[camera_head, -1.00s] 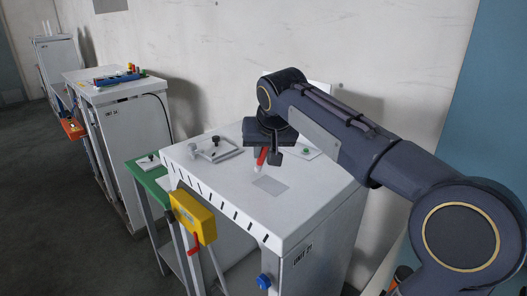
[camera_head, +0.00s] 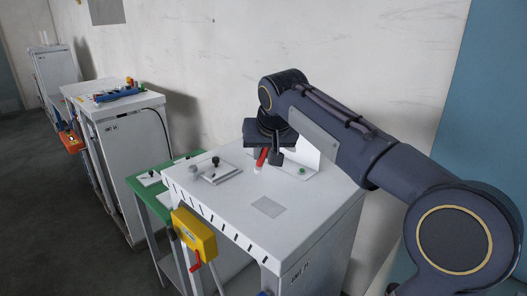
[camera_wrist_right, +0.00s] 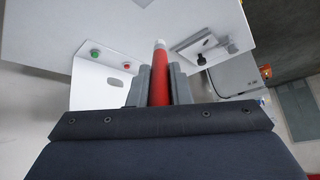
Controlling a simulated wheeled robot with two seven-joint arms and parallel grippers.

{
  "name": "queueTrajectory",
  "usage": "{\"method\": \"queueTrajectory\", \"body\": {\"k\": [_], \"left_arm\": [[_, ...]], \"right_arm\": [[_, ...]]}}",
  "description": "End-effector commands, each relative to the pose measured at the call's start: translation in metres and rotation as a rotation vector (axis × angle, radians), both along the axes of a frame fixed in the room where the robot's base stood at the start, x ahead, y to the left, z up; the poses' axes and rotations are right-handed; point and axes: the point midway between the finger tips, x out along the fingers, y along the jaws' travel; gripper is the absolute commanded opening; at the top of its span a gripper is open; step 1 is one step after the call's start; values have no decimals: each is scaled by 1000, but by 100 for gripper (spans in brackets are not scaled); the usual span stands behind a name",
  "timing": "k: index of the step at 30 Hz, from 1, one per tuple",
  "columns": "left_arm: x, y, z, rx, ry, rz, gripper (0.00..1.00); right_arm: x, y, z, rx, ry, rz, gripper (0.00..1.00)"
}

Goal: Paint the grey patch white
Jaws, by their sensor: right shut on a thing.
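The grey patch (camera_head: 268,207) is a flat grey rectangle on the white top of the near cabinet (camera_head: 225,208). My right gripper (camera_head: 267,158) is over the back part of that top, behind the patch. It is shut on a red marker-like stick (camera_head: 261,158) with a pale tip. In the right wrist view the red stick (camera_wrist_right: 160,80) lies between the fingers, its white tip (camera_wrist_right: 159,44) pointing away from the gripper. I cannot tell whether the tip touches the top. The patch still looks grey. My left gripper is not in view.
A white bracket with a green button (camera_head: 302,171) stands behind the gripper. A metal fixture with a black knob (camera_head: 216,162) is left of it. A yellow box with a red lever (camera_head: 195,232) hangs on the front. A green side table (camera_head: 150,183) adjoins at left.

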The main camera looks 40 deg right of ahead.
Motion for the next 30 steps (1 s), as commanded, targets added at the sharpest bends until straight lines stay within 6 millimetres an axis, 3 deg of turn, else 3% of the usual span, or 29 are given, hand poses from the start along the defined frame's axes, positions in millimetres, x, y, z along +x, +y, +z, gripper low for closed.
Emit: {"method": "queueTrajectory", "body": {"k": [17,30], "left_arm": [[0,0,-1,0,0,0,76],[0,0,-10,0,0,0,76]], "right_arm": [[0,1,-1,-1,0,1,0],[-2,16,-9,-2,-1,-1,0]]}}
